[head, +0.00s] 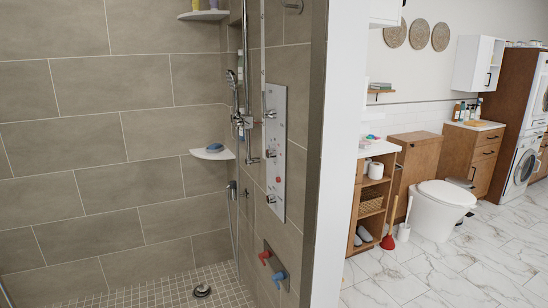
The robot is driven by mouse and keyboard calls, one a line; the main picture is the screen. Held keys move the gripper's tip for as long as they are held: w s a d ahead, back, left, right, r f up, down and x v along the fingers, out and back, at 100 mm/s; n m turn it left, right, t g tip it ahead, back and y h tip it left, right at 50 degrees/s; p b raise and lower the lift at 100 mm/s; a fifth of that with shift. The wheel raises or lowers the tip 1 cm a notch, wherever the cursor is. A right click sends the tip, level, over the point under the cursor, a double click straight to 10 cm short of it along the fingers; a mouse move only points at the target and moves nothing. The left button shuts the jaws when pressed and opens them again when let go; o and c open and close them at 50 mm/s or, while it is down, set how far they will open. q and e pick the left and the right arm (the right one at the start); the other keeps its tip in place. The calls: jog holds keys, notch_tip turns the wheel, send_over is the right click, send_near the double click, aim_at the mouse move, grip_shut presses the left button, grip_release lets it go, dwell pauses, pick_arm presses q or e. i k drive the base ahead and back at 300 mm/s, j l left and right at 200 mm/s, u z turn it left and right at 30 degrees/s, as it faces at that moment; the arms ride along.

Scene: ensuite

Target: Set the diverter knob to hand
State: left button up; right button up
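A grey shower panel (279,140) is mounted on the tiled side wall of the shower, seen at a steep angle. It carries several chrome knobs in a column: an upper one (270,114), a middle one (270,153) and a lower one (272,199). Small markings and a red mark sit between them, too small to read. I cannot tell which knob is the diverter or where it points. A hand shower (231,78) hangs on a rail left of the panel, with a hose below. Neither of my grippers is in view.
A red handle (265,256) and a blue handle (279,277) stick out low on the wall. A corner shelf (212,154) holds a blue item. A white wall end (337,150) separates the shower from the toilet (438,208). The tiled shower floor looks mostly clear.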

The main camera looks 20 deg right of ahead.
aim_at(272, 199)
jog(key=z, duration=1.45)
jog(key=j+z, duration=0.1)
jog(key=z, duration=0.35)
jog(key=i+j+z, duration=0.1)
jog(key=z, duration=0.7)
jog(key=j+z, duration=0.1)
jog(key=z, duration=0.35)
jog(key=j+z, duration=0.1)
jog(key=z, duration=0.3)
jog(key=k+j+z, duration=0.15)
jog(key=j+z, duration=0.3)
jog(key=k+j+z, duration=0.15)
jog(key=j+z, duration=0.15)
jog(key=z, duration=0.15)
jog(key=k+j+z, duration=0.25)
jog(key=z, duration=0.15)
jog(key=k+j+z, duration=0.2)
jog(key=z, duration=0.25)
jog(key=k+j+z, duration=0.1)
jog(key=k+z, duration=0.15)
jog(key=k, duration=0.25)
jog(key=k+z, duration=0.3)
jog(key=k, duration=0.15)
jog(key=k+u, duration=0.4)
jog(key=k+j+u, duration=0.2)
jog(key=k+u, duration=0.2)
